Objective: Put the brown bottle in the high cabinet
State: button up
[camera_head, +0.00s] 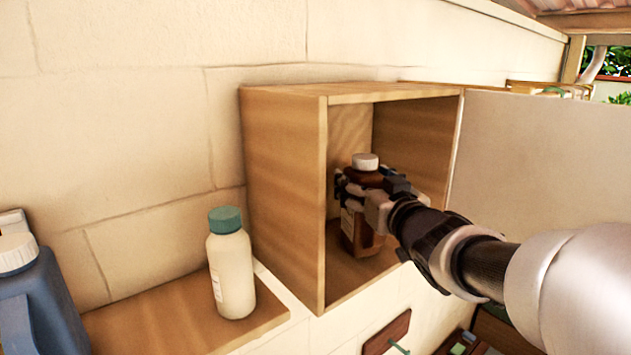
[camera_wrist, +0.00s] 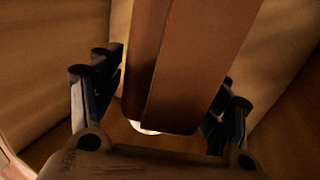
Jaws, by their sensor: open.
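The brown bottle (camera_head: 362,232) with a white cap is upright inside the high cabinet (camera_head: 284,200), at or just above its floor; I cannot tell if it touches. The cabinet is a wooden box on the wall, with its pale door (camera_head: 545,150) swung open to the right. My gripper (camera_head: 366,190) reaches into the cabinet from the right with its fingers around the bottle's upper part. In the wrist view my gripper (camera_wrist: 160,105) is open, one finger on each side of a brown shape in the middle, probably the bottle. The arm hides part of the bottle's right side.
A cream bottle with a green cap (camera_head: 231,270) stands on a wooden shelf (camera_head: 180,318) left of the cabinet. A blue jug with a white cap (camera_head: 38,300) is at the far left. A small brown board (camera_head: 387,332) is below the cabinet.

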jog(key=shift+a, duration=0.1)
jog(key=shift+r, duration=0.3)
jog(key=s+d, duration=0.2)
jog(key=s, duration=0.9)
jog(key=s+d+f+m+g+h, duration=0.4)
jog(key=s+d+f+g+h, duration=0.2)
jog(key=s+f, duration=0.4)
jog(key=s+a+f+n+g+y, duration=0.1)
jog(key=s+a+f+g, duration=0.2)
jog(key=s+f, duration=0.3)
jog(key=s+a+f+g+y, duration=0.1)
jog(key=s+a+f+g, duration=0.3)
jog(key=s, duration=0.4)
jog(key=shift+s+a+f+n+y, duration=0.35)
jog(key=shift+a+f, duration=0.25)
jog(key=shift+f, duration=0.35)
jog(key=shift+w, duration=0.1)
